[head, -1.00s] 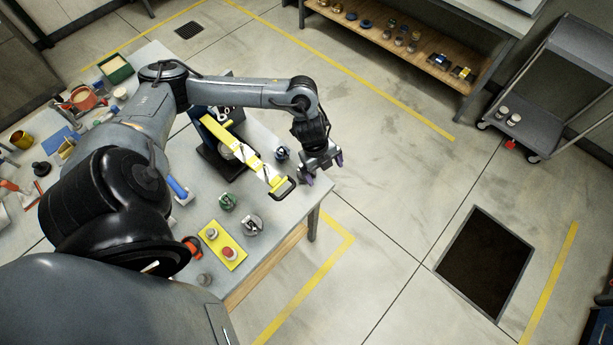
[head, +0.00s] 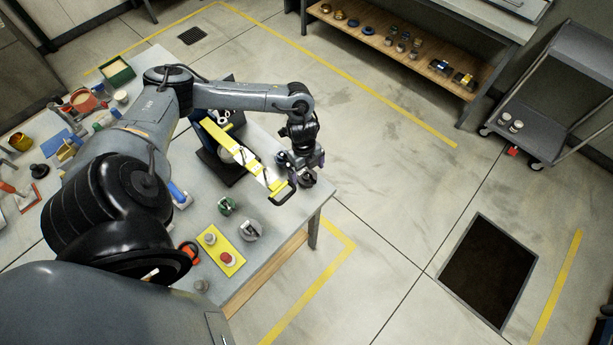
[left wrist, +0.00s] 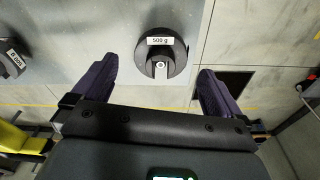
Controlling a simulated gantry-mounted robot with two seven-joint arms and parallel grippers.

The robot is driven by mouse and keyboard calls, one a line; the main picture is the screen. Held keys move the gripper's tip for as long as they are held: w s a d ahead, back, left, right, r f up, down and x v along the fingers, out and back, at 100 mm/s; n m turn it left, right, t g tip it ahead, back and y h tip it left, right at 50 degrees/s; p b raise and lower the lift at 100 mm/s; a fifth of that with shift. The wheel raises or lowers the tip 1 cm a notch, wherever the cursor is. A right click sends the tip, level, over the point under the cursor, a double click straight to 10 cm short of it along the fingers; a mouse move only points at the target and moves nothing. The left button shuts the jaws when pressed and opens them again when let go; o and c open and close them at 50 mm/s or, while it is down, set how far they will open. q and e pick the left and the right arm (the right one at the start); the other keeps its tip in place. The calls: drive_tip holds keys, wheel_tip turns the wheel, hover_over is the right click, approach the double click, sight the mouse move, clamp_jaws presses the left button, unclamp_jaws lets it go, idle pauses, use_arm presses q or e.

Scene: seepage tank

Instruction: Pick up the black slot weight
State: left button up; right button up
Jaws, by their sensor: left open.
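A black slot weight (left wrist: 172,64) with a white "500 g" label lies on the grey table, ahead of and between my left fingertips in the left wrist view. My left gripper (left wrist: 157,72) is open, with its purple fingers apart on either side and nothing held. In the head view my left gripper (head: 306,163) points down over the table's far right corner, and a dark round form (head: 308,180) shows just below it. A second dark labelled weight (left wrist: 10,63) is partly cut off at the left of the wrist view. My right gripper is not in view.
A yellow bar (head: 232,148) on a dark stand is left of my gripper. The table edge is close; open floor lies to the right.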

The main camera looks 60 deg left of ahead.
sight(307, 175)
use_arm(q)
drive_tip(key=shift+d+f, duration=0.1)
drive_tip(key=shift+f, duration=1.45)
drive_tip(key=c, duration=1.5)
